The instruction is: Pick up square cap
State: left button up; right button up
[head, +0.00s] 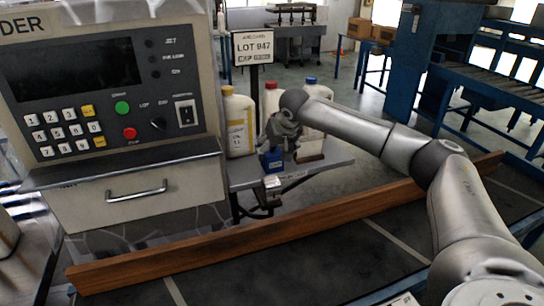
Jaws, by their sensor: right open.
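A small blue block-shaped thing (272,161), which looks like the square cap, is at the left front part of the grey shelf (325,163). My right gripper (275,146) is just above it, pointing down from the end of the arm that comes in from the right. The gripper is open. It is small in the view, and I cannot tell whether its fingers touch the blue thing. My left gripper is out of view.
A yellow-capped bottle (239,124) stands left of the gripper. A red-capped bottle (271,96) and a blue-capped bottle (316,118) stand behind it, partly hidden by my arm. A control panel (110,85) is at left, a sign (252,47) behind, a wooden rail (290,222) in front.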

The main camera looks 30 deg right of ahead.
aim_at(273, 152)
jog(key=p+x, duration=0.1)
jog(key=x, duration=0.3)
jog(key=shift+w, duration=0.15)
jog(key=shift+w+d+f, duration=0.1)
jog(key=shift+w+f, duration=0.1)
jog(key=shift+f, duration=0.15)
jog(key=shift+c, duration=0.3)
jog(key=shift+s+r, duration=0.1)
jog(key=shift+c, duration=1.2)
jog(key=c, duration=0.8)
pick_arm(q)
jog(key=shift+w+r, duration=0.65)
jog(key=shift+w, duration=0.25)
pick_arm(e)
jog(key=shift+r, duration=0.1)
